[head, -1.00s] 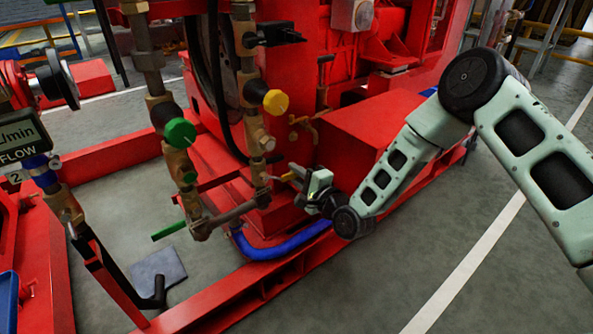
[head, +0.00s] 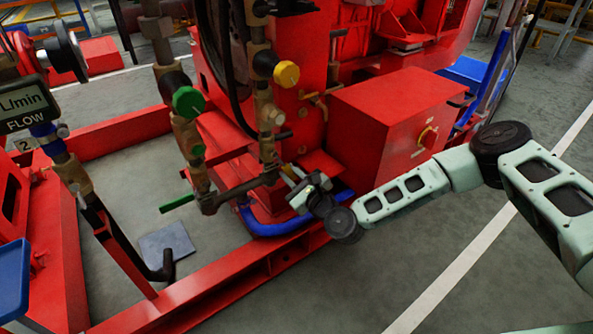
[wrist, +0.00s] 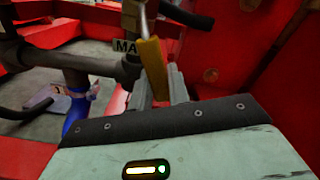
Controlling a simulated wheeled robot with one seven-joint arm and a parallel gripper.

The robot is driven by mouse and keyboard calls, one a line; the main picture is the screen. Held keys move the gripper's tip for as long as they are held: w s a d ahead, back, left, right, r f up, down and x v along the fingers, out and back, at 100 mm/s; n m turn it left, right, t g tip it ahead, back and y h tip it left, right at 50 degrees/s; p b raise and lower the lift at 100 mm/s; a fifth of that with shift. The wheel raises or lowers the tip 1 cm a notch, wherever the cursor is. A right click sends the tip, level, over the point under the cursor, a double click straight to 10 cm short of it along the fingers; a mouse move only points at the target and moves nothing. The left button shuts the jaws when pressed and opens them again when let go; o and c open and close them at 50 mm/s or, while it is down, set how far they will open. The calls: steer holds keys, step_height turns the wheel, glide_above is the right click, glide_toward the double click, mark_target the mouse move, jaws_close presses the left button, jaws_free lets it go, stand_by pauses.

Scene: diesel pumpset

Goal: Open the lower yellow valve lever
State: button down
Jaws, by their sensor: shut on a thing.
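The lower yellow valve lever (wrist: 153,66) slants down between the fingers of my gripper (wrist: 162,88) in the wrist view. My gripper is shut on it. In the head view, my gripper (head: 290,176) is at the lower end of the brass pipe column, and only a small bit of the lever's yellow (head: 288,168) shows there. The lever's valve body is small and partly hidden by the gripper in the head view. A round yellow handwheel (head: 286,74) sits higher on the same column.
A green handwheel (head: 188,101) and a green lever (head: 177,203) are on the column to the left. A red box (head: 395,120) with a red knob stands right of the gripper. A blue hose (head: 285,226) and a red frame rail (head: 200,287) lie below.

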steer(key=shift+s+a+f+m+b, duration=0.15)
steer(key=shift+s+a+m+b, duration=0.3)
steer(key=shift+m, duration=0.4)
steer(key=shift+s+a+f+m+b, duration=0.1)
steer(key=shift+s+a+f+m, duration=0.15)
steer(key=shift+a+m, duration=0.4)
steer(key=shift+s+a+f+m+b, duration=0.1)
steer(key=shift+s+a+m+b, duration=0.25)
steer(key=shift+m, duration=0.65)
steer(key=shift+s+a, duration=0.1)
steer(key=c, duration=1.3)
jaws_free()
